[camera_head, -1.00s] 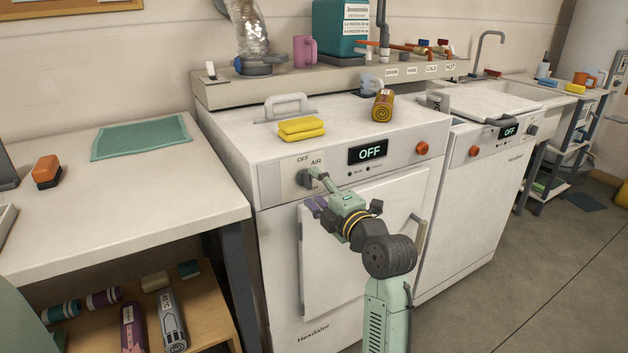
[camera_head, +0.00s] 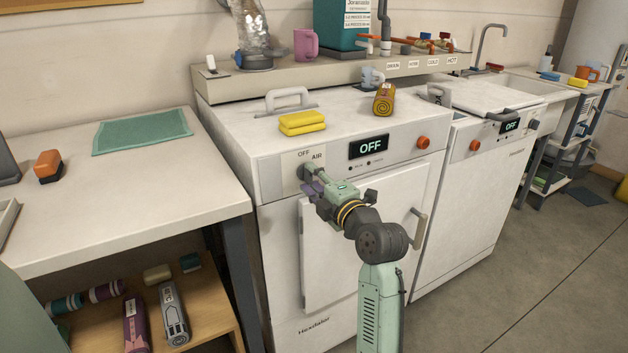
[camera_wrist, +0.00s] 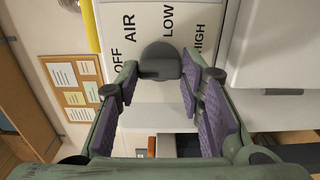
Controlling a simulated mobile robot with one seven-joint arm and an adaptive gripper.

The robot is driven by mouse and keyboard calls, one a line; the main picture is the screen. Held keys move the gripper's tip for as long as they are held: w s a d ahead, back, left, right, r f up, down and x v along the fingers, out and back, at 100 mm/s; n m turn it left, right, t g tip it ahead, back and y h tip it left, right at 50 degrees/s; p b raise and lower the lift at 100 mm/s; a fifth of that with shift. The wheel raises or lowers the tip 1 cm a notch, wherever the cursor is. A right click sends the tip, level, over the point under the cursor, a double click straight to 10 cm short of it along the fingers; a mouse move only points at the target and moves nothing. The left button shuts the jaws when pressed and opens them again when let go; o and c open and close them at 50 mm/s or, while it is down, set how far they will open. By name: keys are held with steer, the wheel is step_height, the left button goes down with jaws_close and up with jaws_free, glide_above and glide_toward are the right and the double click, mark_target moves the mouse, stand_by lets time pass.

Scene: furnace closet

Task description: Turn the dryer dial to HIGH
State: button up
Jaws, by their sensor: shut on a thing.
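The dryer dial (camera_wrist: 161,62) is a dark grey knob on the dryer's front panel, with OFF, AIR, LOW and HIGH printed around it in the wrist view. In the head view the dial (camera_head: 307,171) is partly covered by my gripper (camera_head: 315,183). The purple-padded fingers of my gripper (camera_wrist: 158,80) stand on either side of the dial and are shut on it. I cannot tell for sure which label the dial points at. The dryer (camera_head: 343,235) is white, and its display (camera_head: 369,147) reads OFF.
The dryer door handle (camera_head: 418,228) juts out right of my arm. A table (camera_head: 110,205) stands at left. Floor is open at right.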

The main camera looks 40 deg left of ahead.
steer(key=c, duration=0.4)
steer(key=shift+o, duration=0.2)
